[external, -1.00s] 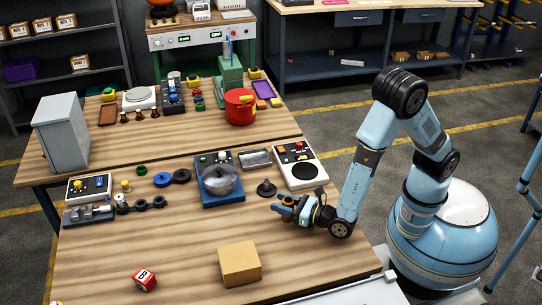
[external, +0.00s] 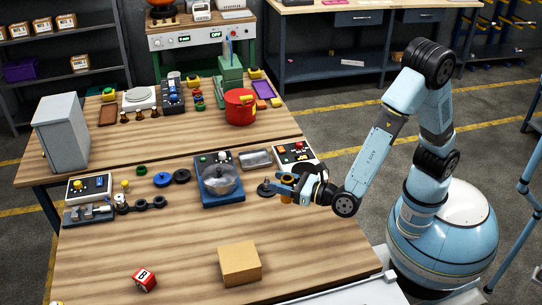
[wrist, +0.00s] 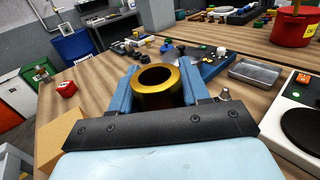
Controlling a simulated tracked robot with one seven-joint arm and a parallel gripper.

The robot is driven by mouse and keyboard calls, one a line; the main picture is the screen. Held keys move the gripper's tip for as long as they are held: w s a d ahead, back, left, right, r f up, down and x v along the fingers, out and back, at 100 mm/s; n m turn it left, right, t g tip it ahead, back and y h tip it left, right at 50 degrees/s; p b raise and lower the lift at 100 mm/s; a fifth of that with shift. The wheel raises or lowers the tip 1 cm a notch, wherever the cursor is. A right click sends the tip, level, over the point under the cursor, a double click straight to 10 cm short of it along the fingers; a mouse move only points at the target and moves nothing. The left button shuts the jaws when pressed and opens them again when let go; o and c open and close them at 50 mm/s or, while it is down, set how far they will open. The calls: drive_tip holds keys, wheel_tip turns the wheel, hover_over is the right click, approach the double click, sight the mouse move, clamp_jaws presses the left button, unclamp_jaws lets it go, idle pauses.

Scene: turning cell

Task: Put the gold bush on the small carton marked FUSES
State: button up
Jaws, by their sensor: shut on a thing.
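The gold bush (wrist: 157,86) is a short ring with an open bore, upright between the two blue fingers of my gripper (wrist: 156,92) in the wrist view. In the external view my gripper (external: 287,189) is shut on it, held over the right part of the bench beside the black knobbed part. A plain tan carton (external: 240,263) sits near the front of the bench, and part of it shows at the left of the wrist view (wrist: 60,143). I see no FUSES marking on its visible faces.
A red block marked 8 (external: 145,280) lies left of the carton. The bench around the carton is clear.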

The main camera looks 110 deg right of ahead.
drive_tip(key=w+a+r+n+t+y, duration=0.25)
drive_tip(key=w+a+r, duration=0.25)
drive_tip(key=a+r, duration=0.55)
hover_over(232, 255)
drive_tip(key=shift+m+g, duration=0.35)
wheel_tip(232, 255, down, 12)
drive_tip(key=shift+r, duration=0.25)
drive_tip(key=shift+f, duration=1.5)
drive_tip(key=shift+f, duration=0.1)
drive_tip(key=o, duration=1.2)
drive_tip(key=shift+c, duration=0.2)
